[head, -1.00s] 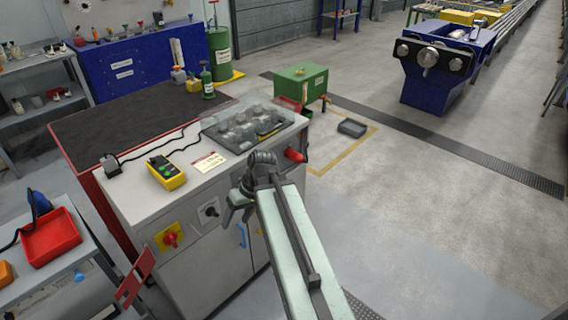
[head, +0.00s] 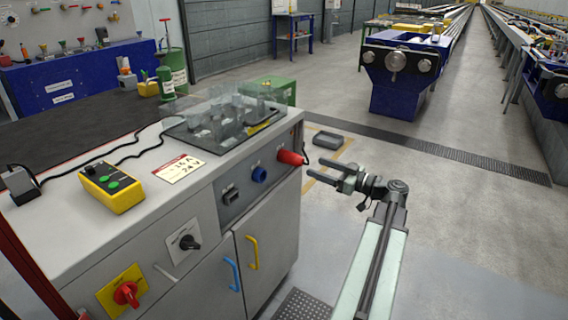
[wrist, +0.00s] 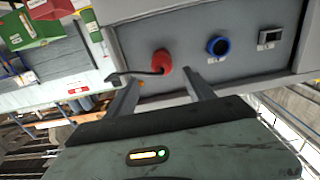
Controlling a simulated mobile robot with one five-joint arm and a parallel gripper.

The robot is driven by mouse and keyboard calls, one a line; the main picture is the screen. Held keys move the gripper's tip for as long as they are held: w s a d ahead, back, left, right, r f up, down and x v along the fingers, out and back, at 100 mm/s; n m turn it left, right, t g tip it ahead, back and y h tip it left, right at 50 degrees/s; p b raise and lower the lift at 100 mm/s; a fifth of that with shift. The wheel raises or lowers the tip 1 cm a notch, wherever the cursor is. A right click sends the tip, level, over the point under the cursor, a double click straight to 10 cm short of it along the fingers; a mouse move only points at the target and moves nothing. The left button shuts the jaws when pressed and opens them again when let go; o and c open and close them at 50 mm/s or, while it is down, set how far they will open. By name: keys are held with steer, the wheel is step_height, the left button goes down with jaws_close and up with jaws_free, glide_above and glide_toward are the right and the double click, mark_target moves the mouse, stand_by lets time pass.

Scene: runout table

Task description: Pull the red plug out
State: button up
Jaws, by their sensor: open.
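The red plug (head: 290,157) sits in the front panel of the grey cabinet, at its right end near the corner. It also shows in the wrist view (wrist: 161,62), with a black cord running off to the left. My gripper (head: 316,171) is open and empty, just right of the plug in the head view, its fingers pointing towards the panel. In the wrist view my two fingers (wrist: 162,80) stand on either side of the plug's line, with the plug beyond their tips. They appear apart from it.
A blue socket (head: 259,174) and a dark switch (head: 230,195) are beside the plug. Below are cabinet doors with a yellow handle (head: 252,252) and a blue handle (head: 234,274). A clear-covered unit (head: 225,113) stands on top. The floor right of the cabinet is largely clear.

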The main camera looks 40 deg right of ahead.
mark_target(303, 162)
steer(key=shift+w+a, duration=0.1)
steer(key=shift+w, duration=0.05)
steer(key=shift+x, duration=4.6)
steer(key=shift+a, duration=0.15)
jaws_close()
steer(key=shift+s, duration=0.25)
steer(key=shift+v, duration=2.9)
steer(key=shift+w, duration=0.1)
